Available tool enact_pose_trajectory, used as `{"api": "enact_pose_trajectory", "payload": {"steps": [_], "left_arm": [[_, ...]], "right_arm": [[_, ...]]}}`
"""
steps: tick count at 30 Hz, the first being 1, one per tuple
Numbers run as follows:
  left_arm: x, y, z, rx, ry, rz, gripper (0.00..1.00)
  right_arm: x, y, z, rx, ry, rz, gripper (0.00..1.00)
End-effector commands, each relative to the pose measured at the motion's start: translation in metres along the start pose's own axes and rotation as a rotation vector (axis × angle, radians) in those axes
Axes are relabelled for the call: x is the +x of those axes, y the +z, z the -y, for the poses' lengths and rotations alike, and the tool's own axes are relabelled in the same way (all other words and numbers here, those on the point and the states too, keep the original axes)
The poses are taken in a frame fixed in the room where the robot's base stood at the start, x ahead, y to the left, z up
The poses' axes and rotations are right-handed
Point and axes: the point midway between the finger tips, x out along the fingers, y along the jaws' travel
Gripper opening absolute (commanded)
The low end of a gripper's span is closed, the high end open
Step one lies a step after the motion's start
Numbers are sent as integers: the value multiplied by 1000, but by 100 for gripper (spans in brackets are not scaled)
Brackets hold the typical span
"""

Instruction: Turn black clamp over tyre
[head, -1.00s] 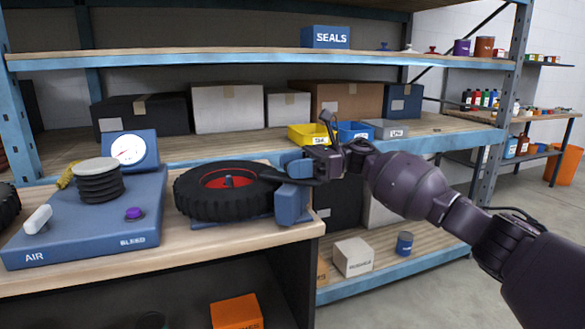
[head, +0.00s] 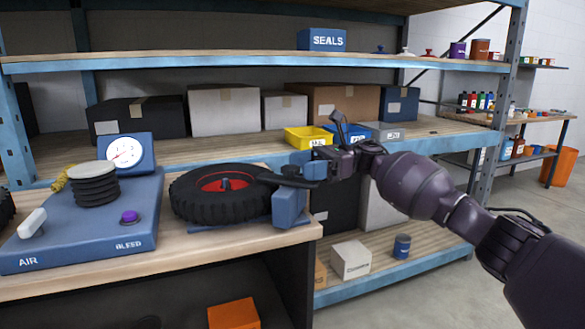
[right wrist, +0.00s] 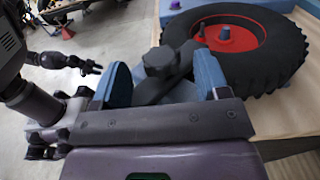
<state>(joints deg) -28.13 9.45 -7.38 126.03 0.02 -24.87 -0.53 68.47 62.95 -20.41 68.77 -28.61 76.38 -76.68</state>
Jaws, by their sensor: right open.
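The black tyre (head: 190,207) with its red hub (head: 225,184) lies flat on the bench. The black clamp (head: 270,178) reaches from the blue block (head: 289,207) at the tyre's right over its right edge. In the right wrist view the clamp (right wrist: 160,62) shows a round knob and a bar, between my fingers in the picture. My right gripper (head: 309,165) is open at the clamp's outer end; its blue fingers also show in the right wrist view (right wrist: 163,84). Contact cannot be told. My left gripper (right wrist: 90,67) is small at the left there, away from the tyre.
A blue air unit (head: 130,215) with a gauge (head: 125,151) and black bellows (head: 95,187) stands left of the tyre. Behind is a shelf with boxes and a yellow bin (head: 306,137). A white box (head: 351,259) and blue can (head: 402,246) sit low at right.

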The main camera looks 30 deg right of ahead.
Motion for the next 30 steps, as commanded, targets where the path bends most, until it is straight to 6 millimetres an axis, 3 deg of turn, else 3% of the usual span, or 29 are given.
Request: {"api": "enact_pose_trajectory", "payload": {"steps": [6, 12, 30], "left_arm": [[1, 2, -1, 7, 1, 0, 43], [1, -4, -1, 14, 2, -14, 43], [2, -5, -1, 20, 2, -18, 43]], "right_arm": [[-42, -3, 1, 4, -3, 0, 68], [-65, -2, 1, 2, -1, 1, 68], [-74, 0, 0, 0, 0, 1, 68]]}}
